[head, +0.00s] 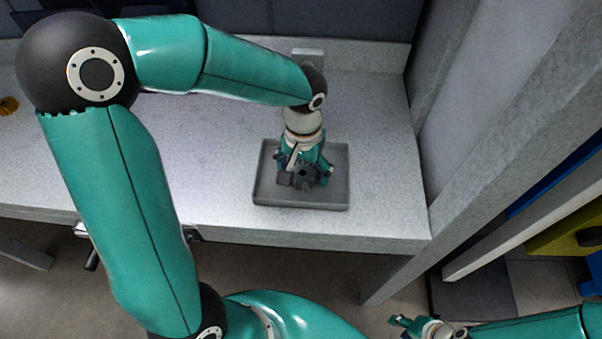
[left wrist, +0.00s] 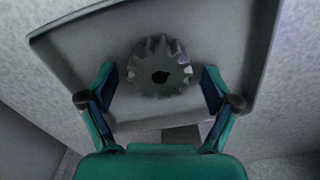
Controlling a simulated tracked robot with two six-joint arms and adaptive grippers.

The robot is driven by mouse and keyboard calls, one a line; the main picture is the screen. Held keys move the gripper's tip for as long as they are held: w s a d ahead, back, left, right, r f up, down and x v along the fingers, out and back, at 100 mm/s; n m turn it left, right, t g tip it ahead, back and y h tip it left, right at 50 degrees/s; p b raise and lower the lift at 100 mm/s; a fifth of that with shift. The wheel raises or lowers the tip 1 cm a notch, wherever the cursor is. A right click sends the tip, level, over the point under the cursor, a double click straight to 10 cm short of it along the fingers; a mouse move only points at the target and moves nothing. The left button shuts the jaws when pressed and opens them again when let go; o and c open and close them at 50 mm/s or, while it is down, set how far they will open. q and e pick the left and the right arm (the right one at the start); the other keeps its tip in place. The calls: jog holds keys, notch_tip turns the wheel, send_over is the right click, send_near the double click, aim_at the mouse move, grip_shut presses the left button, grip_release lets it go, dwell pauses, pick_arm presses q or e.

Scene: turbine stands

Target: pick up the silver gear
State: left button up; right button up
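The silver gear (left wrist: 158,68) is a toothed grey wheel with a dark centre hole. In the head view the gear (head: 305,175) is in the grey tray (head: 335,197), partly covered by my gripper. My left gripper (head: 304,181) is over the tray. In the left wrist view its two fingers (left wrist: 158,88) are spread, one on each side of the gear, with gaps between, so it is open and empty. My right gripper (head: 408,324) is low at the bottom right of the head view, off the table; its finger opening is too small to tell.
The tray stands near the front edge of a light grey table (head: 230,150). A grey panel (head: 470,110) rises right of the table. A small orange item (head: 8,105) lies at the far left. The table left of the tray is clear.

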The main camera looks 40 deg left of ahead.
aim_at(303, 171)
pick_arm(q)
grip_shut()
jog(key=shift+r, duration=0.2)
notch_tip(303, 171, up, 20)
jog(key=p, duration=0.1)
jog(key=shift+p, duration=0.35)
jog(key=shift+f, duration=0.1)
